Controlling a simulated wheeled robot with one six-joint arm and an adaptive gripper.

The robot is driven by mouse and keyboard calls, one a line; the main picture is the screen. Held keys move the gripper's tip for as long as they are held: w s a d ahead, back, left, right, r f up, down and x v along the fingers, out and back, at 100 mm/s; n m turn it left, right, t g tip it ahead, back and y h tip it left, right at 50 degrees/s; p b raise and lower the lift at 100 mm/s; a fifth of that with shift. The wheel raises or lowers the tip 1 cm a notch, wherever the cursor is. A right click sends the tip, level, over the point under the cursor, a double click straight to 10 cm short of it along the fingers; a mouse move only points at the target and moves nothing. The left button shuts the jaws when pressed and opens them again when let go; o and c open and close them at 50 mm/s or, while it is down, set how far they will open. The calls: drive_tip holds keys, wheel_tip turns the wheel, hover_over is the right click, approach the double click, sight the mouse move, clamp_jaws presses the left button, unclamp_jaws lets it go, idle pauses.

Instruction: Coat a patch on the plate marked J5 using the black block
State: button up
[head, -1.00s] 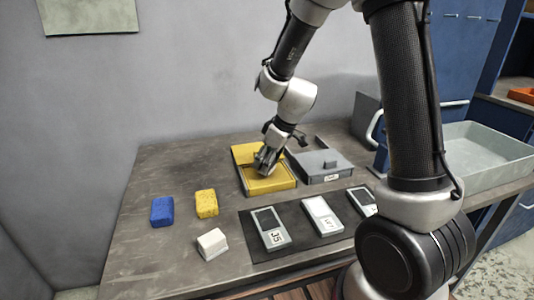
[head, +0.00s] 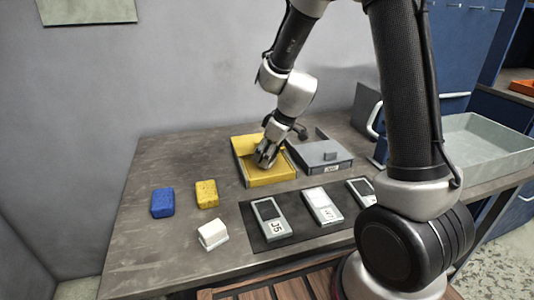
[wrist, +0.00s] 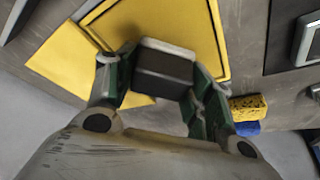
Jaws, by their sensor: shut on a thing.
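My gripper (head: 265,160) points down over the yellow tray (head: 272,182) at the back of the table. In the wrist view its fingers are shut on a black block (wrist: 163,70) with a lighter grey edge. In the head view the gripper hides the block, and I cannot tell whether it touches the tray floor. The plate marked J5 (head: 269,213) lies at the left end of a dark mat, nearest the white block.
A blue block (head: 162,203), a yellow sponge (head: 207,194) and a white block (head: 212,234) stand left of the mat (head: 296,240). Two more plates (head: 322,205) (head: 360,192) lie on it. A grey lidded box (head: 322,167) stands right of the tray.

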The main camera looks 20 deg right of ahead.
drive_tip(key=shift+f, duration=0.5)
idle(1.1)
drive_tip(key=shift+r, duration=3.5)
